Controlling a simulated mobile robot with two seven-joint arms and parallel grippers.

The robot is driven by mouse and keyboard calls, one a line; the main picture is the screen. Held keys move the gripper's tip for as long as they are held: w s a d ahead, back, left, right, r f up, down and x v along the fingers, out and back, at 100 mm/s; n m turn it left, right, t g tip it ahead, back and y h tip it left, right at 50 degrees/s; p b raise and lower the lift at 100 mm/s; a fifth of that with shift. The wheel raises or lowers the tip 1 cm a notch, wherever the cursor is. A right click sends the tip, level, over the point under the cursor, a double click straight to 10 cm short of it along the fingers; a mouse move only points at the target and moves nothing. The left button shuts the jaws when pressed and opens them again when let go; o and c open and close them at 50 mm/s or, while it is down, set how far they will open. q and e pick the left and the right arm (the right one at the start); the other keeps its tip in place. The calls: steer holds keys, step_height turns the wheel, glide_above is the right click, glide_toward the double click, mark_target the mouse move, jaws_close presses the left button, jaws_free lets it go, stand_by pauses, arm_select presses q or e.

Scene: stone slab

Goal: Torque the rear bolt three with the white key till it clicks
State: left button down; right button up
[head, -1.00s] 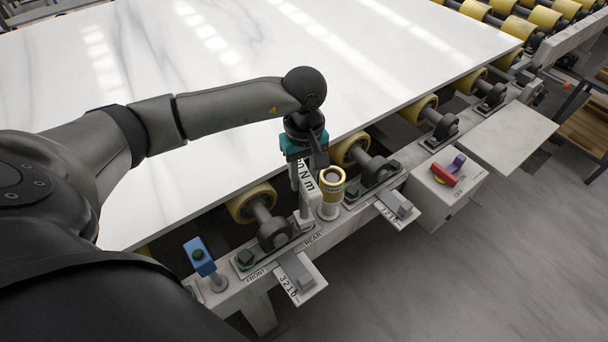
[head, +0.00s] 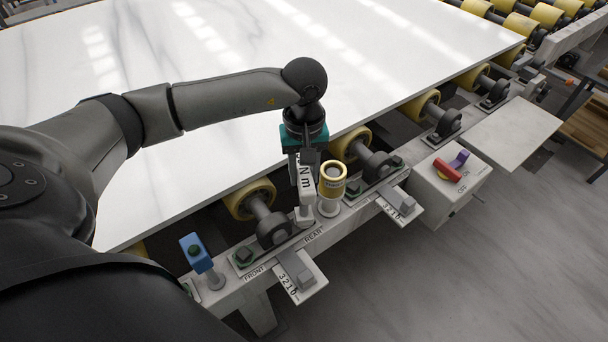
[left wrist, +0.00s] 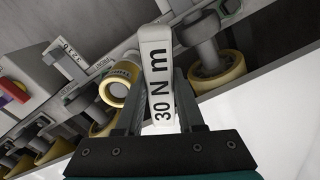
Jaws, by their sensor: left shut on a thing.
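The white key (head: 305,190), printed "30 N m", stands nearly upright in the head view. It also fills the middle of the left wrist view (left wrist: 160,75). My left gripper (head: 304,160) is shut on its upper part, with a finger on each side. The key's lower end is over the rear bolt's place, beside the REAR label (head: 314,234) on the near bearing block (head: 273,232). The rear bolt itself is hidden under the key, and I cannot tell whether the two are engaged. The front bolt (head: 244,254) shows dark green. My right gripper is not in view.
A yellow-topped post (head: 332,182) stands close to the key's right. A blue-headed tool (head: 195,250) stands on the left. A sliding scale (head: 297,272) marked 3210 juts forward. The white slab (head: 200,90) lies behind. A red-handled switch box (head: 445,180) is at right.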

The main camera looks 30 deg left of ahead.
arm_select(q)
steer(key=shift+m+b, duration=0.65)
steer(key=shift+m, duration=0.55)
steer(key=shift+s+a+f+m+b, duration=0.2)
steer(key=shift+a+m+b, duration=0.4)
steer(key=shift+m, duration=0.4)
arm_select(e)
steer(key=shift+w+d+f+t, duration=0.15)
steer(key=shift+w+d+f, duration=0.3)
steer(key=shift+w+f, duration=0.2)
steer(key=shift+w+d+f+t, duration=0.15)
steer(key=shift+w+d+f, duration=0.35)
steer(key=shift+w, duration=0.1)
arm_select(q)
steer(key=shift+r, duration=0.35)
steer(key=shift+w+d+r+p, duration=0.1)
steer(key=shift+d+r+p, duration=0.2)
steer(key=shift+r+p, duration=0.35)
steer(key=shift+w+d+r+p, duration=0.1)
steer(key=shift+d+r+p, duration=0.2)
steer(key=shift+r, duration=0.65)
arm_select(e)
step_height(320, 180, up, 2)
